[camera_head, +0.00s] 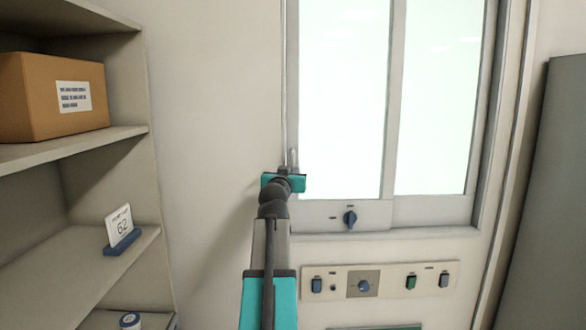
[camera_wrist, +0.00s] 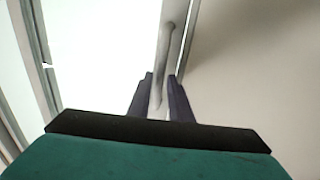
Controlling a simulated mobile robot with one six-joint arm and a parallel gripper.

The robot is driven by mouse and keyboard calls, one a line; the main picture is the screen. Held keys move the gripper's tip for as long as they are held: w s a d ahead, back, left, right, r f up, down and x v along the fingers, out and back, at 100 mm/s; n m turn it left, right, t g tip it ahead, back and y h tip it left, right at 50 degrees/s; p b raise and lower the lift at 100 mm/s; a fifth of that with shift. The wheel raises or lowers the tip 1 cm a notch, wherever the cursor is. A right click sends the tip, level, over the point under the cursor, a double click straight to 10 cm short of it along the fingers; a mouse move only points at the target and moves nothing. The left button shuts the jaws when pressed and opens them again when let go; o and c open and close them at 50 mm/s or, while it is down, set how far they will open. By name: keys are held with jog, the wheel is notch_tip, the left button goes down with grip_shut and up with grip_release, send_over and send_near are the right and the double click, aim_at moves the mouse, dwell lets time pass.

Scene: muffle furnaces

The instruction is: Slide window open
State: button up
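The window (camera_head: 341,100) has two bright panes in pale frames, and the left pane's frame overlaps the right one in the middle. A slim grey upright handle (camera_head: 293,158) is on the left frame edge of the window. My gripper (camera_head: 285,181) is at the lower end of this handle, and its fingers are hidden in the head view. In the wrist view, the dark fingers (camera_wrist: 161,96) stand on either side of the handle (camera_wrist: 165,60). A narrow gap shows beside the handle, so the fingers look open around it. The window looks closed at its left edge.
A control panel (camera_head: 386,282) is on the wall below. At left, shelves hold a cardboard box (camera_head: 48,97) and a small sign (camera_head: 120,229). A grey panel (camera_head: 545,210) stands at right.

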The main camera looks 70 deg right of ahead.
jog(key=shift+w+d+p, duration=0.15)
jog(key=shift+d+p, duration=0.05)
jog(key=shift+d, duration=0.5)
jog(key=shift+w+d+p, duration=0.1)
jog(key=shift+d+p, duration=0.05)
jog(key=shift+d, duration=0.55)
grip_shut()
